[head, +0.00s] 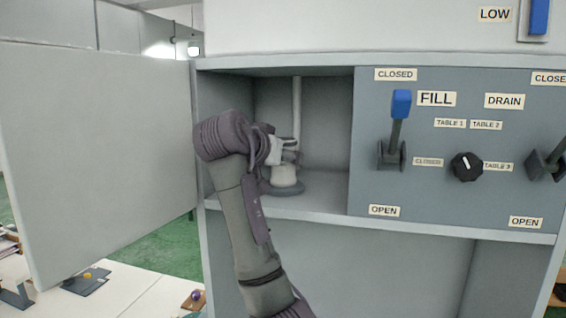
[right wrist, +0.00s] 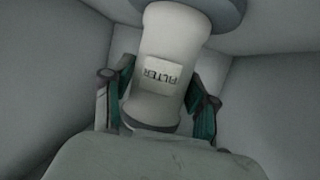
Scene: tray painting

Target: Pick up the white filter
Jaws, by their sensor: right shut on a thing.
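The white filter (head: 285,176) is upright inside the open cabinet compartment, at or on a dark round base (head: 284,190). In the right wrist view the filter (right wrist: 170,45) shows a label reading FILTER, with its dark grey round end at the top of the picture. My right gripper (head: 286,150) reaches into the compartment and is shut on the filter. Its green-and-grey fingers (right wrist: 163,95) lie on both sides of the filter in the right wrist view. The filter's upper part is partly hidden by the gripper in the head view. My left gripper is not in view.
A pale vertical pipe (head: 297,105) stands behind the filter. The cabinet door (head: 100,150) is swung open at left. A panel (head: 430,190) with a blue-handled lever (head: 401,104) and a black knob (head: 466,167) lies right of the opening. Compartment walls are close around the gripper.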

